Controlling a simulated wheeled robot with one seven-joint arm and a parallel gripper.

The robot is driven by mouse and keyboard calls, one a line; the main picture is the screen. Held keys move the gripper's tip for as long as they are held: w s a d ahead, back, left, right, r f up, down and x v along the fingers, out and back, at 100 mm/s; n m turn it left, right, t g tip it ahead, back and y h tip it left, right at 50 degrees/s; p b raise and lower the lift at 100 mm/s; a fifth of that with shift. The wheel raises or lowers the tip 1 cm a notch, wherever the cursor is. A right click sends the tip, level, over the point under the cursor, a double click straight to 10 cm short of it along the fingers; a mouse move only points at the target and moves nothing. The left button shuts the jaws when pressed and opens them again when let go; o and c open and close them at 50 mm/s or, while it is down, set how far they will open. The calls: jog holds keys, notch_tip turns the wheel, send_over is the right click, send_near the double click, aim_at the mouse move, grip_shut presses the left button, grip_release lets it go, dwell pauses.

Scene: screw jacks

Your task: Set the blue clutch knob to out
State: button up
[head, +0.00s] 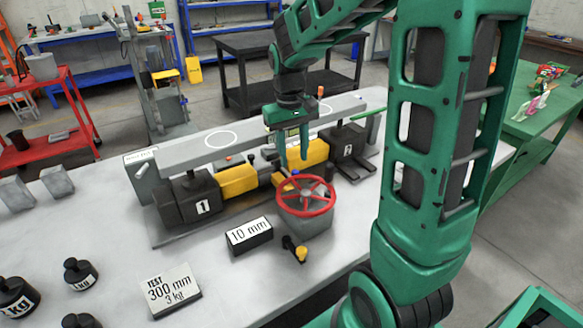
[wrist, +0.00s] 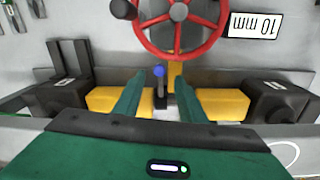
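The blue clutch knob (wrist: 159,71) tops a short dark lever in the wrist view, just below the red handwheel (wrist: 178,22). In the head view the small blue knob (head: 294,172) shows behind the red handwheel (head: 305,196), partly hidden. My gripper (head: 293,160) points down over the middle of the jack rig. In the wrist view my gripper (wrist: 159,80) is open, one green finger on each side of the lever, with visible gaps. I cannot tell how far above the knob the fingertips are. No out marking is readable.
Jack 1 (head: 190,199) and jack 2 (head: 347,150) stand either side of yellow housings under a long grey beam (head: 200,150). A 10 mm block (head: 249,236), a yellow-knobbed lever (head: 300,252), a test card (head: 171,290) and black weights (head: 80,272) occupy the bench front.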

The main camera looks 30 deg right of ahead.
aim_at(295, 171)
jog(key=shift+d+f, duration=0.2)
jog(key=shift+f, duration=2.1)
grip_shut()
